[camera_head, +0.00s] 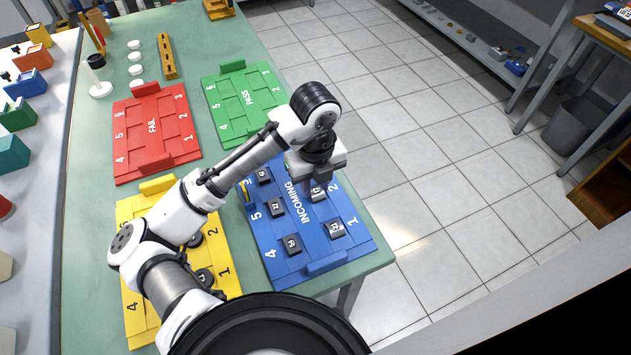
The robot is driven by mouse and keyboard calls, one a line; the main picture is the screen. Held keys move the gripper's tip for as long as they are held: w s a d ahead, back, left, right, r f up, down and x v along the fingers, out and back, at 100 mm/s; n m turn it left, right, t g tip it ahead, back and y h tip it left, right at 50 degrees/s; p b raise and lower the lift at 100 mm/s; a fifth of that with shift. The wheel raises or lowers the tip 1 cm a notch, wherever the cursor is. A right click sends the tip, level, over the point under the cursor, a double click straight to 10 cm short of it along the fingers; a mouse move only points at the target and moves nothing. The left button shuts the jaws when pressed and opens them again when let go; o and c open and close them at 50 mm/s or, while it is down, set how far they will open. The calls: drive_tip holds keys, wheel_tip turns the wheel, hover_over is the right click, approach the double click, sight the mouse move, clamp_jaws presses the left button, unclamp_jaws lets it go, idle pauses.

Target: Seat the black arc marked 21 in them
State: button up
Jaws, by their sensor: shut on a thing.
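My gripper (318,183) is low over the upper right of the blue INCOMING tray (326,264), near its number 2. It is shut on a small dark piece (318,194), mostly hidden by the fingers; its number cannot be read and I cannot tell whether it touches the tray. Other small dark pieces with pale labels lie in the blue tray: one at lower right (335,230), one at lower left (292,244), one at middle left (276,207) and one at upper left (263,176). Their numbers are too small to read surely. Dark round parts (205,278) sit in the yellow tray (138,323), partly behind my arm.
A red FAIL tray (165,165) and a green PASS tray (231,127) are empty behind. A wooden holed rack (166,56), white discs (136,57) and a white stand (100,90) are at the back left. The green table (196,50) ends right of the blue tray.

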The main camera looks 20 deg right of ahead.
drive_tip(key=shift+f, duration=0.15)
drive_tip(key=o, duration=1)
drive_tip(key=c, duration=0.5)
drive_tip(key=shift+r+p, duration=1.75)
drive_tip(key=shift+r, duration=0.55)
drive_tip(key=o, duration=0.5)
